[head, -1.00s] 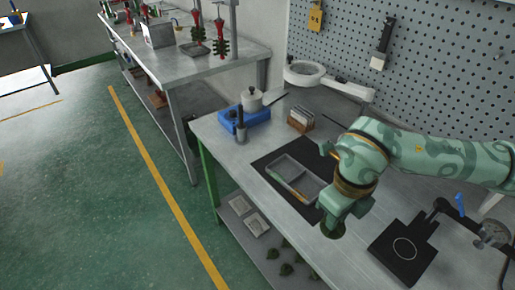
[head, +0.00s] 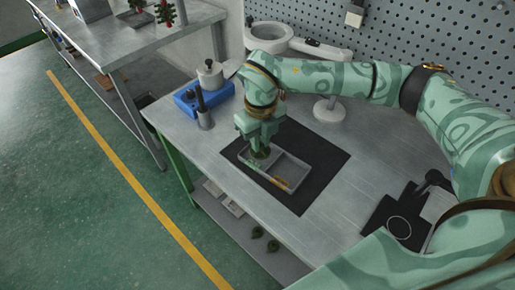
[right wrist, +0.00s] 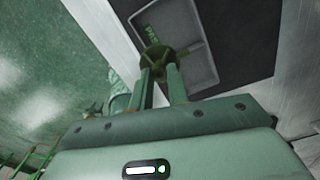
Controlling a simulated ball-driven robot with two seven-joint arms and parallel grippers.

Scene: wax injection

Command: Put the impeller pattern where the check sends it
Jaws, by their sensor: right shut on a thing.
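The impeller pattern (right wrist: 158,60) is a small dark green wheel with vanes, held between the fingertips of my right gripper (right wrist: 160,72) in the right wrist view. In the head view my right gripper (head: 260,148) points down over the far left part of the grey divided tray (head: 303,172), and the pattern (head: 262,153) is mostly hidden below it. The tray also shows in the right wrist view (right wrist: 205,62), with a green label beside the pattern. I cannot tell whether the pattern touches the tray floor. My left gripper is not in view.
The tray lies on a black mat (head: 318,155) on the metal bench. A blue holder (head: 190,100) with a white pot (head: 210,75) stands at the left. A ring magnifier (head: 268,36) is behind my arm. A black plate with a ring (head: 398,226) lies at right.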

